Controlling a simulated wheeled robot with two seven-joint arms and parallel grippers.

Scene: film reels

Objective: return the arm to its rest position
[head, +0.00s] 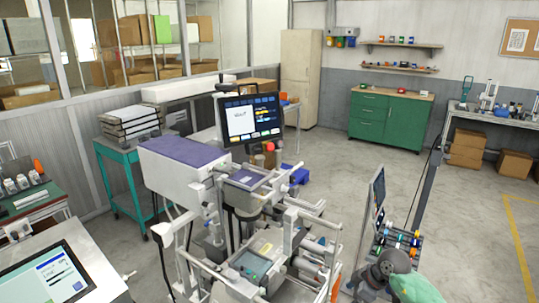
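Neither of my grippers shows in the head view. A dark grey jointed part with a light green shell (412,289) comes in at the bottom right edge. It looks like a link of an arm, but its ends are out of the picture, so I cannot tell its full pose. No arm or gripper of mine is clearly seen on the left side.
A large white machine (185,165) with a monitor (252,120) fills the middle. A tilted screen panel (377,195) and a rack of coloured reels (398,243) stand close by the green part. A tablet (45,277) lies front left.

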